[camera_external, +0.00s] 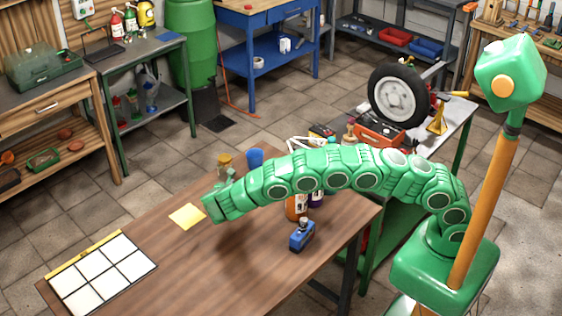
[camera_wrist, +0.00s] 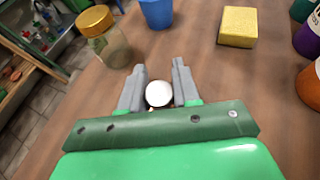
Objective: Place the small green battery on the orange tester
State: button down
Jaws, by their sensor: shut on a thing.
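My gripper (camera_wrist: 160,68) is shut on a small round thing with a white top (camera_wrist: 159,94), low between its two grey fingers. Its sides are hidden, so I cannot tell whether it is the green battery. In the external view my gripper (camera_external: 210,205) is over the left-middle part of the wooden table, just right of a flat yellow square (camera_external: 187,216). The held thing does not show there. I cannot make out an orange tester in either view.
A jar with a yellow lid (camera_wrist: 98,30), a blue cup (camera_wrist: 157,12) and a yellow block (camera_wrist: 238,27) stand beyond my gripper. Bottles (camera_wrist: 309,85) are at right. A blue tool (camera_external: 302,236) and a white-celled panel (camera_external: 100,273) lie on the table (camera_external: 190,270). The front middle is clear.

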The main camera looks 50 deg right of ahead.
jog(key=shift+f, duration=0.2)
jog(key=c, duration=0.8)
grip_release()
jog(key=shift+r, duration=0.1)
jog(key=shift+a+r, duration=0.1)
jog(key=shift+r, duration=0.05)
jog(key=v, duration=1.1)
jog(key=shift+s+a, duration=0.3)
jog(key=shift+r, duration=0.15)
